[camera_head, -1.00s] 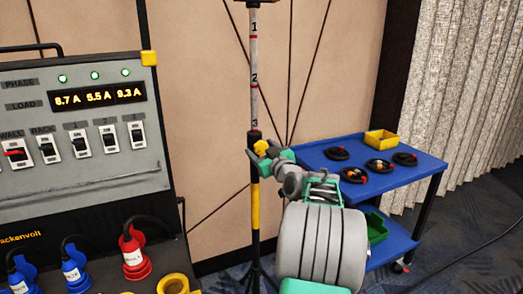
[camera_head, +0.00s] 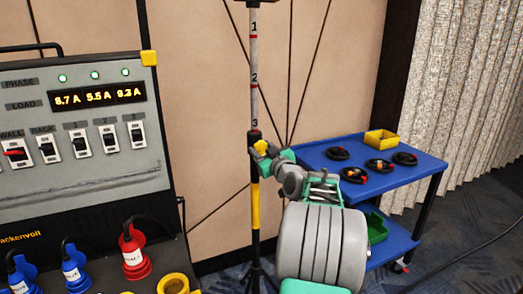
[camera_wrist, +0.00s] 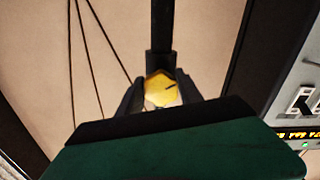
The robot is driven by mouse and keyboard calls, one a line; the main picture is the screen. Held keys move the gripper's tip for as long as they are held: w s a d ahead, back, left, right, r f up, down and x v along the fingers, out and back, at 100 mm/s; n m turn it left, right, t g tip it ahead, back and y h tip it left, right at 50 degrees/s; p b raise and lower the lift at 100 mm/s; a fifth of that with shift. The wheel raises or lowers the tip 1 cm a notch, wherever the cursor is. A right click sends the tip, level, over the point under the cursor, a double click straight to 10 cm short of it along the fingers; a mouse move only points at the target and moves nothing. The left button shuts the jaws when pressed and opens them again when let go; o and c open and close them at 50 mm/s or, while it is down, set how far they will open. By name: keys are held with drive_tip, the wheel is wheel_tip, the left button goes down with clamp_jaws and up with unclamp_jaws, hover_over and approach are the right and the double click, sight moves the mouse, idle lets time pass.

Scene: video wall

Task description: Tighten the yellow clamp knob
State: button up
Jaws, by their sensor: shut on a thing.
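The yellow clamp knob (camera_head: 261,146) sits on the black collar of an upright stand pole (camera_head: 254,90), just below the mark 3. My gripper (camera_head: 260,152) is at the knob, reaching in from the lower right. In the wrist view the knob (camera_wrist: 161,89) shows as a yellow rounded shape with a dark line on its face. The two dark fingers of my gripper (camera_wrist: 160,96) stand on either side of it and are shut on it. The fingers hide the knob's side edges.
A power cabinet (camera_head: 85,200) with switches, a lit display and plugs stands at left. A blue cart (camera_head: 425,168) with coiled cables and a yellow bin (camera_head: 381,137) stands at right, behind my arm. The wall is close behind the pole.

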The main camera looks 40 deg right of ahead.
drive_tip(key=shift+a+m+b, duration=0.1)
drive_tip(key=shift+m+b, duration=0.2)
drive_tip(key=shift+m, duration=2.5)
drive_tip(key=o, duration=1.4)
drive_tip(key=shift+c, duration=0.2)
